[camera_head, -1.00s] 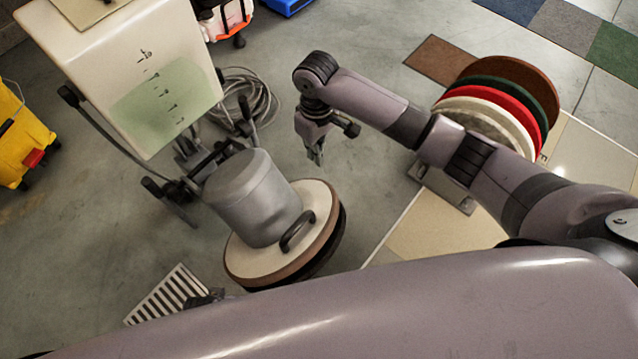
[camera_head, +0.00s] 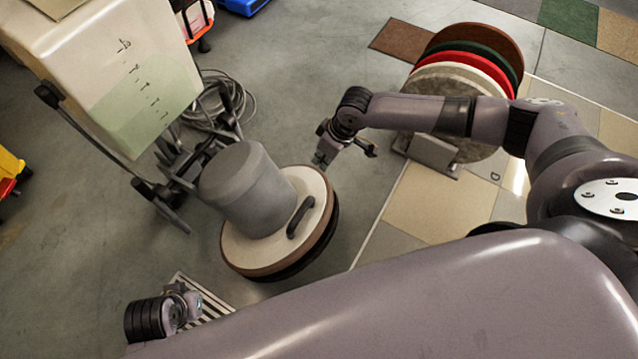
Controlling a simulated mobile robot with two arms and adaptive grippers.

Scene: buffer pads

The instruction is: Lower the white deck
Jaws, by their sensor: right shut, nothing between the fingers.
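The white deck (camera_head: 310,190) is the round cream disc of a floor machine, with a brown rim and a dark underside. A grey motor housing (camera_head: 240,185) stands on it, and a dark loop handle (camera_head: 300,217) is fixed near its right edge. The deck looks tilted; its contact with the floor is hidden. My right gripper (camera_head: 321,163) is shut and empty, pointing down by the deck's upper right rim. Whether it touches the rim I cannot tell. My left gripper (camera_head: 192,303) is at the lower left, over a floor grate, its fingers too small to read.
A cream tank (camera_head: 110,70) with green liquid stands at upper left, with a coiled cable (camera_head: 222,100) behind. Coloured pads (camera_head: 465,70) stand in a metal rack (camera_head: 425,155) beyond my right arm. A slatted grate (camera_head: 215,308) lies below the deck.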

